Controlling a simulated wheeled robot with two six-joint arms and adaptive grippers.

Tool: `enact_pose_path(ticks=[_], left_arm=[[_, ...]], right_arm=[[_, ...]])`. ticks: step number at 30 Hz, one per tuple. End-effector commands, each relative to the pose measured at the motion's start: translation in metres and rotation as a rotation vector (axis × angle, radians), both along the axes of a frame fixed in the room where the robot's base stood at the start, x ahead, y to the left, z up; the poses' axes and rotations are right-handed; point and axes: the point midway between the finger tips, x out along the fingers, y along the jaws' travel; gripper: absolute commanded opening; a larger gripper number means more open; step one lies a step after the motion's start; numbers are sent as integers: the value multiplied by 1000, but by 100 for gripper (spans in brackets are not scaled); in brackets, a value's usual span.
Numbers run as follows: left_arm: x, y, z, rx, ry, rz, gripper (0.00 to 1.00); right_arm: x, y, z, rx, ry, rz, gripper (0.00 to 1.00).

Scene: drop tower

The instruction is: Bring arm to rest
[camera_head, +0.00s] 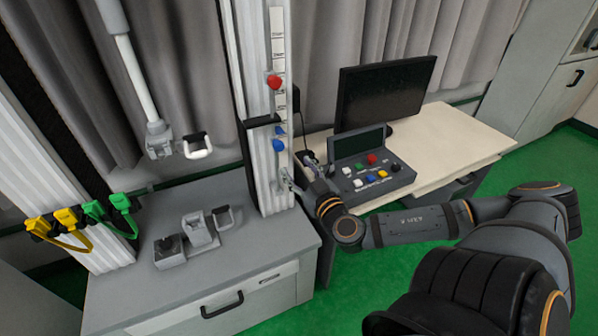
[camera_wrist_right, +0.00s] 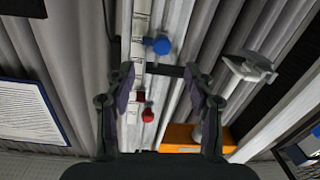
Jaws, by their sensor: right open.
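My right gripper (camera_head: 307,163) is beside the tower column (camera_head: 262,150), just right of its lower part. In the right wrist view its two fingers (camera_wrist_right: 162,82) are spread apart with nothing held between them. Beyond them is the scaled column with a blue knob (camera_wrist_right: 158,45) and a red knob (camera_wrist_right: 148,115). In the head view a red knob (camera_head: 274,82) sits higher on the column, and a blue knob (camera_head: 278,145) sits lower, close to the gripper. Whether the gripper touches the column cannot be told. My left gripper is not in view.
A control box (camera_head: 372,178) with coloured buttons stands on the desk (camera_head: 450,135) beside a monitor (camera_head: 385,92), close to my right forearm. A grey cabinet (camera_head: 240,260) carries a small device (camera_head: 198,230). A white rod (camera_head: 135,75) hangs at left. Green floor is open below the arm.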

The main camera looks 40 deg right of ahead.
Motion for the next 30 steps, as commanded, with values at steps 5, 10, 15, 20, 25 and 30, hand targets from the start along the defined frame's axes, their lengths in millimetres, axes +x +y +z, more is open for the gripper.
enact_pose_path(ticks=[5,10,15,20,25,30], left_arm=[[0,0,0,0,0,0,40],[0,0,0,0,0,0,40],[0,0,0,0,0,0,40],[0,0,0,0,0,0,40],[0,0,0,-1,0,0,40],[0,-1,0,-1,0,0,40]], right_arm=[[-5,4,0,4,-2,8,54],[-5,4,0,6,-4,8,54],[-5,4,0,6,-4,7,54],[-5,4,0,5,-4,7,54],[-2,-16,-12,-23,24,-38,54],[-4,-113,-86,-146,214,-237,54]])
